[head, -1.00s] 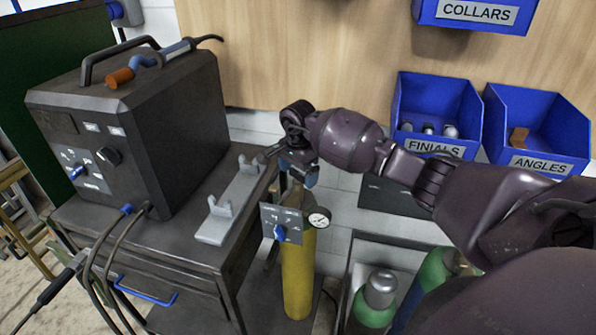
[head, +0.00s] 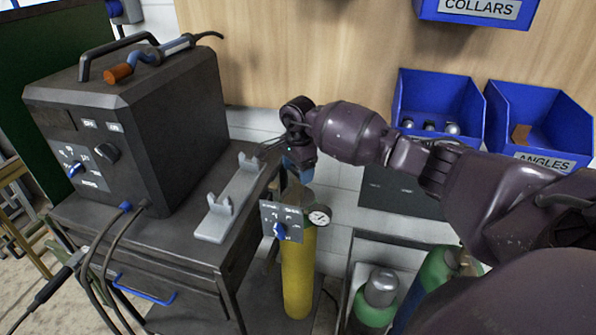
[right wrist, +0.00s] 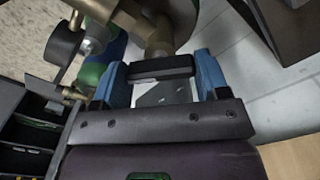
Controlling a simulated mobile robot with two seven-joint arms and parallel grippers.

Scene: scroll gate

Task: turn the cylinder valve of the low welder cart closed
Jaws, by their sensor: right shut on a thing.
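The low welder cart (head: 150,240) stands at the left with a yellow cylinder (head: 297,275) at its right end. A gauge (head: 319,216) and a grey panel with a blue knob (head: 281,230) are by the cylinder top. My right gripper (head: 300,178) is above the cylinder top and mostly hides the valve there. In the right wrist view its blue fingers (right wrist: 162,72) are shut on a black bar, the valve handle (right wrist: 160,68), beside a brass stem (right wrist: 160,42). My left gripper is out of view.
A dark welder box (head: 130,130) with a torch (head: 160,55) on top stands on the cart. A grey cradle (head: 235,200) lies beside it. Green-bodied cylinders (head: 375,305) stand at lower right. Blue bins (head: 540,130) hang on the wall behind my right arm.

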